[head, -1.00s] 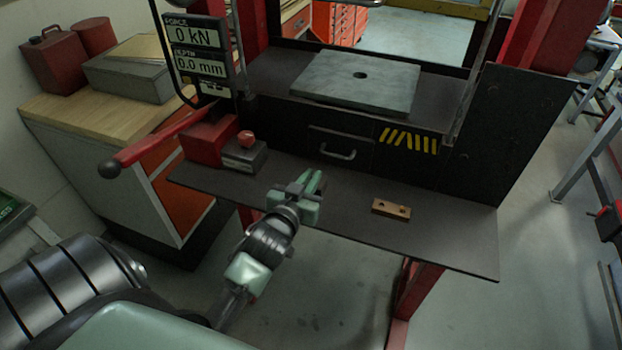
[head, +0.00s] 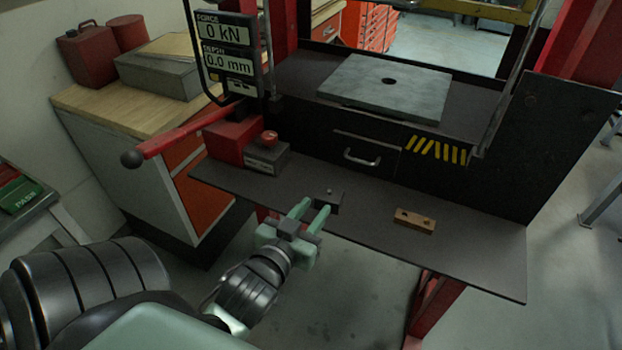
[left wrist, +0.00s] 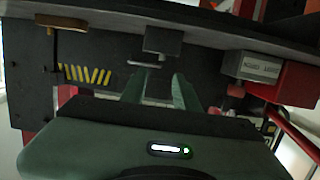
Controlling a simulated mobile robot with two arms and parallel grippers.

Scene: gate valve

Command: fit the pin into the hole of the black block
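A small black block (head: 328,200) sits on the dark bench shelf, with a small pale spot or stub on its top. I cannot tell whether that is the pin or the hole. The block also shows upside down in the left wrist view (left wrist: 163,40). My left gripper (head: 315,207) is open, its two green fingers apart and empty, just in front of the block near the shelf's front edge. In the left wrist view the fingers (left wrist: 160,82) point towards the block, and nothing is between them. No separate pin is clearly visible. My right gripper is not in view.
A brown block with two holes (head: 413,221) lies to the right on the shelf (head: 480,255). A red box (head: 232,140) and a grey block with a red knob (head: 266,157) stand left. A grey plate (head: 385,88) lies behind. The right shelf end is clear.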

